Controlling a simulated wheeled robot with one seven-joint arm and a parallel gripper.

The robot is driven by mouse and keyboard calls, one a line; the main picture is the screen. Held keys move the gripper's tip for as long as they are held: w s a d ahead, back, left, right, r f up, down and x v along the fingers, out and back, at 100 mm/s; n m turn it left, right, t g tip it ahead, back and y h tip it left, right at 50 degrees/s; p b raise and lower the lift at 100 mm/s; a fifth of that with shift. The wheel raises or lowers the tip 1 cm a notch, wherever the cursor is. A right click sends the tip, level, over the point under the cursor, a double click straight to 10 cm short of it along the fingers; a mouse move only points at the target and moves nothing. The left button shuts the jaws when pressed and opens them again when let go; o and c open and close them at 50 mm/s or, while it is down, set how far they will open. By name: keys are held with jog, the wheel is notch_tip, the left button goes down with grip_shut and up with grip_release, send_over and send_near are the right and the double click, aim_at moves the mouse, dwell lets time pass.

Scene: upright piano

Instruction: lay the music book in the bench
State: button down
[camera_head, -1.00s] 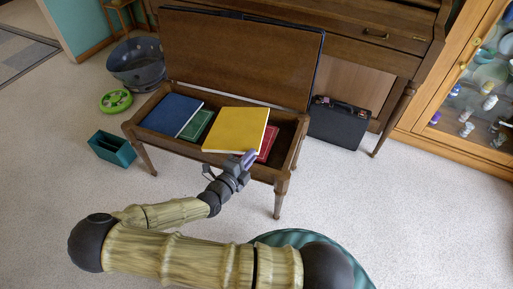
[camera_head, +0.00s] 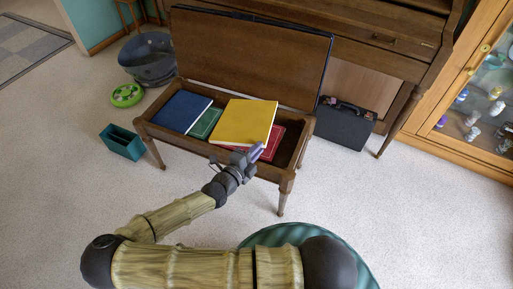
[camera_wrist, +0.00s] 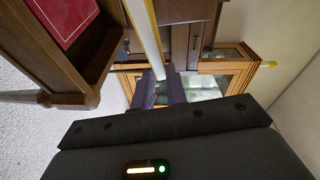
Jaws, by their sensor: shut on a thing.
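The yellow music book (camera_head: 246,119) is held nearly flat over the right half of the open bench (camera_head: 176,144). My gripper (camera_head: 251,157) is at the bench's front rim, shut on the book's near edge. In the wrist view the book shows as a thin white and yellow edge (camera_wrist: 144,28) between the fingers of my gripper (camera_wrist: 160,88). A blue book (camera_head: 180,111), a green book (camera_head: 205,123) and a red book (camera_head: 272,144) lie inside the bench. The yellow book partly covers the green and red ones. Whether it touches them I cannot tell.
The bench lid (camera_head: 245,55) stands raised at the back, before the piano (camera_head: 395,38). A black case (camera_head: 343,124) is to the right, a glass cabinet (camera_head: 448,133) farther right. A teal box (camera_head: 122,142), green ring (camera_head: 126,95) and dark basket (camera_head: 148,58) are left.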

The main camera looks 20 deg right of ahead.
aim_at(249, 133)
jog(key=shift+r, duration=0.1)
jog(key=w+r+n+t+y, duration=0.1)
jog(key=w+d+r+t+y, duration=0.1)
jog(key=w, duration=0.1)
jog(key=w+d+r+n+t+y, duration=0.1)
jog(key=r, duration=0.1)
jog(key=shift+w+r+n, duration=0.1)
jog(key=shift+w+n, duration=0.2)
jog(key=w+n+y, duration=0.1)
jog(key=w+n+t+y, duration=0.1)
jog(key=w+a+f+n+t+y, duration=0.1)
jog(key=y, duration=0.1)
jog(key=shift+a, duration=0.1)
jog(key=shift+w+a+f+n+t+y, duration=0.35)
jog(key=shift+n+y, duration=0.25)
jog(key=shift+y, duration=0.2)
jog(key=shift+a, duration=0.15)
